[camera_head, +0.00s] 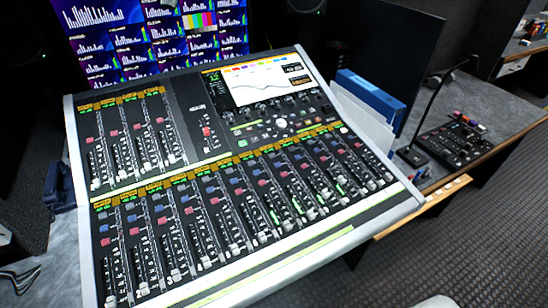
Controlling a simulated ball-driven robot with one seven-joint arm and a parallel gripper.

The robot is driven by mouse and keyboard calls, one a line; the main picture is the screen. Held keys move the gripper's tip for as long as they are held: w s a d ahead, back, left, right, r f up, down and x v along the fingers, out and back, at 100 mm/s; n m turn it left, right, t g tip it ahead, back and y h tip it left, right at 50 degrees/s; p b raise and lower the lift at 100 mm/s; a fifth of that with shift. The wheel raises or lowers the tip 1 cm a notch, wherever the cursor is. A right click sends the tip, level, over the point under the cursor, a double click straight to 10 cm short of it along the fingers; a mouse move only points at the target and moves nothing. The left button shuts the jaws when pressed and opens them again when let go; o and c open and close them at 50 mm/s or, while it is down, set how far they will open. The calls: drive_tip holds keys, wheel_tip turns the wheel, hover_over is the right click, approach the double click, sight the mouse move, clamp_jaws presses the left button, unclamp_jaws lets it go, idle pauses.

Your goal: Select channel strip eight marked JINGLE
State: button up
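A large mixing console (74,178) fills the middle of the view, tilted on a grey desk. Its lower bank of channel strips (215,225) runs across the front, each strip with red and blue buttons, a fader and a small amber-and-green label. The labels on the lower label row (205,175) are too small to read, so I cannot tell which strip is marked JINGLE. A shorter upper bank (130,140) sits at the back left. A lit console screen (265,82) shows a curve. My gripper is not in view.
A monitor wall (150,35) stands behind the console. A blue binder (370,95) and a dark monitor (400,50) stand at its right. A small black control panel (455,143) with a gooseneck microphone (432,100) lies farther right. The carpet (450,230) at the lower right is clear.

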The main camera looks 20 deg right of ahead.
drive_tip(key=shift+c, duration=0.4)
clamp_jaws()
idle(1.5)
